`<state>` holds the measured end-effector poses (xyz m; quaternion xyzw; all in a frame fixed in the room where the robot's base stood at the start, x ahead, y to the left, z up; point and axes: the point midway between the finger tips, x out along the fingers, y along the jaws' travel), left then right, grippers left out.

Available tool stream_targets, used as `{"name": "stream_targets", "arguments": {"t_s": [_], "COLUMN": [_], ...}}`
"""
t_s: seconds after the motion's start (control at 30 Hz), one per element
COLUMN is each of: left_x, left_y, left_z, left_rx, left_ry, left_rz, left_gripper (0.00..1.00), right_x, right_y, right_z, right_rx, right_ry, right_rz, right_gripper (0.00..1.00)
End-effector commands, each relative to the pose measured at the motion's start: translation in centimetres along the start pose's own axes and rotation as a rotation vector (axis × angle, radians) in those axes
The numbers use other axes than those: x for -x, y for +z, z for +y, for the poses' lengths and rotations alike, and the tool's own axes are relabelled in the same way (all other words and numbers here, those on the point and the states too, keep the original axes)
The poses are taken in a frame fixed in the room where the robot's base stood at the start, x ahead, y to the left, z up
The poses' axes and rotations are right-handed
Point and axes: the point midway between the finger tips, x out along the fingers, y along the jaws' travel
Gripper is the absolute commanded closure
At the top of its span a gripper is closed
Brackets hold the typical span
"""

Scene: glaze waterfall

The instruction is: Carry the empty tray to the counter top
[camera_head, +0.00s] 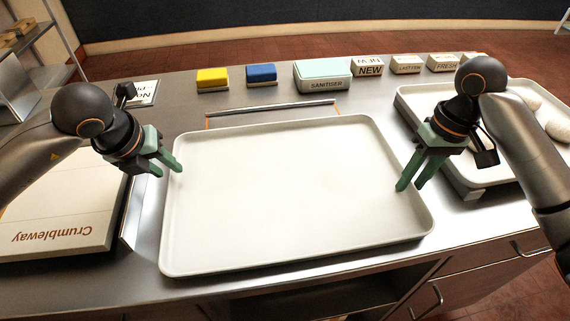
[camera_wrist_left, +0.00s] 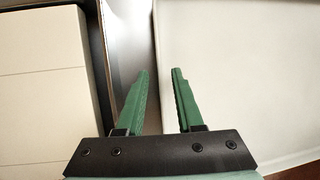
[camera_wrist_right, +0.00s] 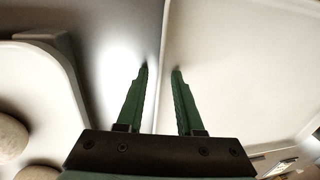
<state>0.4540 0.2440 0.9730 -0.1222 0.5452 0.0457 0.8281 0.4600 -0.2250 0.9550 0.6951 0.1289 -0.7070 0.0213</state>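The empty tray (camera_head: 290,190) is large, pale and shallow with a raised rim, and lies flat over the middle of the steel counter (camera_head: 180,100). My left gripper (camera_head: 171,170) is at its left rim, with the fingers apart. In the left wrist view the tray (camera_wrist_left: 240,80) edge runs between the two fingertips (camera_wrist_left: 161,72). My right gripper (camera_head: 409,187) is at the right rim, also with fingers apart. In the right wrist view the tray (camera_wrist_right: 230,60) edge passes between the fingertips (camera_wrist_right: 160,70). Whether any finger touches the rim is unclear.
A second tray (camera_head: 408,100) with round pale pieces stands close on the right. A pale box (camera_head: 60,220) marked Crumbleway is close on the left. A yellow sponge (camera_head: 212,79), a blue sponge (camera_head: 261,75), a sanitiser box (camera_head: 322,76) and several label blocks line the back.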

Motion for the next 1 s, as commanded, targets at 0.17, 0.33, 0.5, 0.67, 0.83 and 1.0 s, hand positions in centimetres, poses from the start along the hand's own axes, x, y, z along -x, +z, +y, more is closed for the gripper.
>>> {"name": "stream_targets", "arguments": {"t_s": [0.17,0.33,0.5,0.67,0.83,1.0], "left_x": [3.8,7.4,9.7,10.6,10.7,10.7], "left_y": [0.1,0.1,0.1,0.0,0.0,0.0], "left_z": [0.0,-0.1,0.0,0.0,0.0,0.0], "left_rx": [-0.001,0.000,0.000,0.000,0.000,0.000], "left_ry": [-0.001,-0.002,-0.002,-0.001,-0.001,-0.001], "left_rz": [-0.008,-0.008,-0.005,-0.003,-0.002,-0.002], "left_gripper": [0.64,0.64,0.64,0.64,0.64,0.64], "right_x": [0.0,0.0,0.0,0.2,1.9,4.7], "right_y": [0.0,0.0,0.0,0.0,-0.1,-0.1], "right_z": [0.0,0.0,0.0,0.0,0.1,0.1], "right_rx": [0.000,0.000,0.000,0.000,-0.001,-0.001], "right_ry": [0.000,0.000,0.000,0.001,0.003,0.004], "right_rz": [0.000,0.000,0.000,0.001,0.005,0.006], "right_gripper": [0.64,0.64,0.64,0.64,0.64,0.64]}}
